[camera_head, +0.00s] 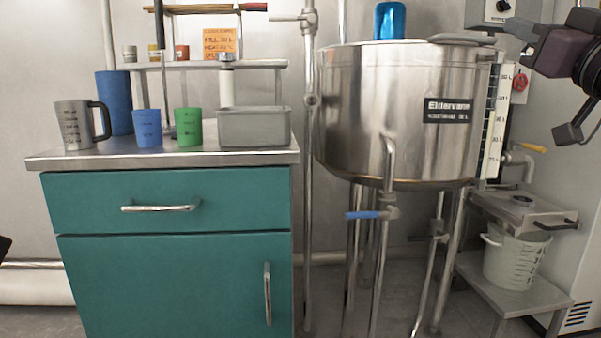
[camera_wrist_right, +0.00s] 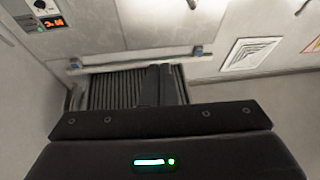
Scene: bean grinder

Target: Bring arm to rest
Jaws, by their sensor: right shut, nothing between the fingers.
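My right gripper (camera_head: 524,30) is high at the right edge of the head view, beside the upper right of the steel kettle. It holds nothing. In the right wrist view the black gripper body fills the bottom, and its closed fingers (camera_wrist_right: 163,85) stand up above it. My left gripper is not identifiable; only a small dark sliver shows at the left edge of the head view.
The large steel kettle (camera_head: 350,110) stands right of the teal cabinet (camera_head: 170,270). A steel mug (camera_head: 75,125), blue cup (camera_head: 147,128), green cup (camera_head: 188,127) and metal pan (camera_head: 255,127) stand on its top. A pale bucket (camera_head: 512,260) sits low at right.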

